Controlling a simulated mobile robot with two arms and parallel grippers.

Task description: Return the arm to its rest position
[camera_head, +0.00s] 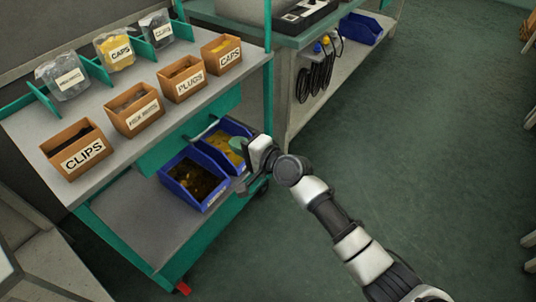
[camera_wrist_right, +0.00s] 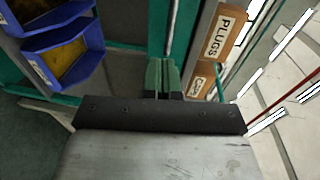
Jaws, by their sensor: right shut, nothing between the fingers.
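My right arm (camera_head: 330,212) reaches in from the lower right in the head view. Its gripper (camera_head: 237,144) is beside the right end of the teal cart, close to the blue bins on the lower shelf. In the right wrist view the green fingertips (camera_wrist_right: 163,75) are together with nothing between them. My left gripper is in neither view.
The cart's top shelf (camera_head: 125,148) holds labelled cardboard boxes, including CLIPS (camera_head: 82,152) and PLUGS (camera_head: 183,80). Two blue bins (camera_head: 195,183) stand below. A workbench (camera_head: 300,42) is behind. Open green floor (camera_head: 430,130) lies to the right.

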